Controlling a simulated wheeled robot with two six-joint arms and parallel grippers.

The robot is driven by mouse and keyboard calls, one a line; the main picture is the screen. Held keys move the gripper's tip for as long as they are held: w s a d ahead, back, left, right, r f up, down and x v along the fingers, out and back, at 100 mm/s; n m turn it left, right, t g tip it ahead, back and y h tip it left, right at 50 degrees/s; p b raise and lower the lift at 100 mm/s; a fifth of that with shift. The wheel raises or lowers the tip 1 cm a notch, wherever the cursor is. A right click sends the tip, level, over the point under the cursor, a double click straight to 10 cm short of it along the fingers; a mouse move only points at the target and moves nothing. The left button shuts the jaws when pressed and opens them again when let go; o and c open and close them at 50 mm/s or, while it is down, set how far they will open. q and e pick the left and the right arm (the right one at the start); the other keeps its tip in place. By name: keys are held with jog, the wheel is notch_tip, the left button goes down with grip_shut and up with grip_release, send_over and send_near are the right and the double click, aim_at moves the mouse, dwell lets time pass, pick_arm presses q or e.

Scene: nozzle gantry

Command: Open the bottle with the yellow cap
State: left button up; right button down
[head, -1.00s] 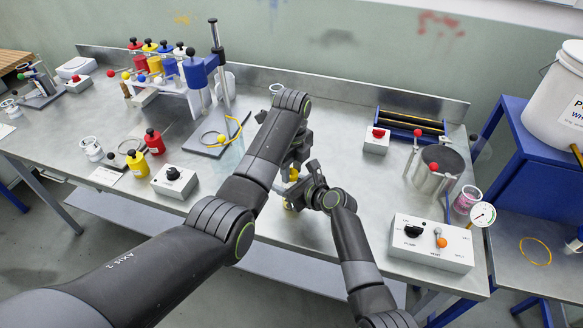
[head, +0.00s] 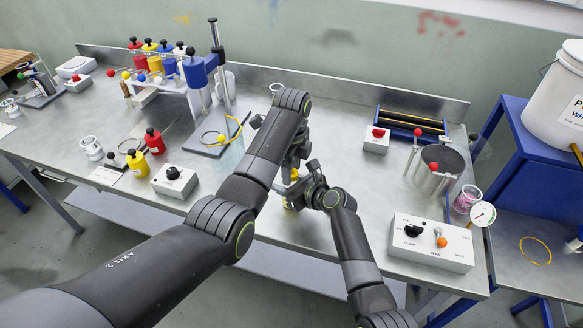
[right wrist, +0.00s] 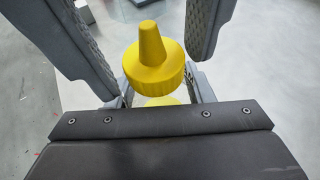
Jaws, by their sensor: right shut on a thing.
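The bottle's body is mostly hidden. My right gripper (right wrist: 158,92) is shut on the bottle just below the cap; the pads show at both sides behind the palm. My left gripper (right wrist: 150,40) reaches in from above, its two fingers spread wide on either side of the cap with gaps showing. In the head view my left gripper (head: 295,160) is above my right gripper (head: 300,185).
A control box (head: 433,243) with knobs stands at the right front. Red and yellow bottles (head: 155,142), a knob box (head: 174,182) and a blue stand (head: 197,72) are on the left.

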pick_arm(q)
jog(key=shift+o, duration=0.4)
jog(key=shift+r, duration=2.3)
pick_arm(e)
jog(key=c, duration=0.6)
grip_release()
